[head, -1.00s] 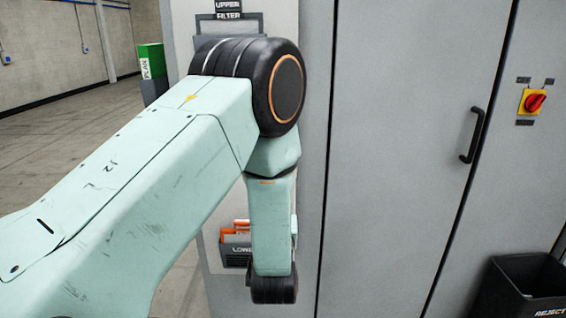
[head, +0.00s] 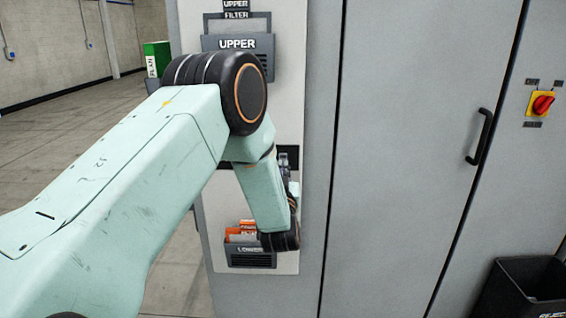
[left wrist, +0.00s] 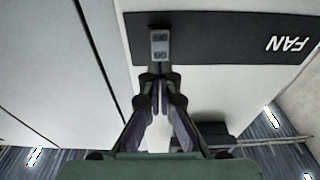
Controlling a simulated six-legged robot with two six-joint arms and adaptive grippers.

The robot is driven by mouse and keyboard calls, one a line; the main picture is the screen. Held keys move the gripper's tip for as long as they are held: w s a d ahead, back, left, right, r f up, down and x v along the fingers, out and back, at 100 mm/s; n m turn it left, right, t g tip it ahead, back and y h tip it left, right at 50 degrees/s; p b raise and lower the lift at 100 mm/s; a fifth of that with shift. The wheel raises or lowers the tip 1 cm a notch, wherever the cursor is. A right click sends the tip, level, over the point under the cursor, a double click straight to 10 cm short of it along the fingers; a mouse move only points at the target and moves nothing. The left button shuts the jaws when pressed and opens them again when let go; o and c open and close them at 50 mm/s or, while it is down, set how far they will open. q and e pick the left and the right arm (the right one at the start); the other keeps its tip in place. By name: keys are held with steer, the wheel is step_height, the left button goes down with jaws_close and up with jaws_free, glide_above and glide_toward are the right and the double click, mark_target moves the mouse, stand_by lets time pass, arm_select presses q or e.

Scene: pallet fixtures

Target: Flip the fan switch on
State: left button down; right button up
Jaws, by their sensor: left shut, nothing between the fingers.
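The fan switch (left wrist: 160,45) is a small grey block on a black plate (left wrist: 215,38) lettered FAN, seen upside down in the left wrist view. In the head view only part of the black plate (head: 291,152) shows, the rest hidden behind my left arm. My left gripper (left wrist: 159,82) is shut and empty, its fingertips together close to the switch. I cannot tell whether they touch it. In the head view the gripper (head: 285,168) is mostly hidden by my arm, in front of the cabinet panel. My right gripper is in neither view.
The upper holder (head: 238,44) is above the plate and the lower holder (head: 250,255), with orange items, below it. To the right are a door handle (head: 480,136), a red rotary switch (head: 542,104) and a black reject bin (head: 520,290).

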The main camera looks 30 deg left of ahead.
mark_target(283, 156)
arm_select(q)
steer(key=shift+x, duration=0.95)
steer(key=shift+w+a+r, duration=0.1)
steer(key=shift+w+a, duration=0.3)
steer(key=shift+w, duration=0.15)
steer(key=shift+d, duration=0.1)
steer(key=shift+d+r, duration=0.1)
steer(key=shift+w+a+r+g+p, duration=0.2)
steer(key=shift+a+r+g+p, duration=0.15)
steer(key=shift+p, duration=0.45)
steer(key=shift+s+d+f, duration=0.1)
steer(key=shift+f, duration=0.15)
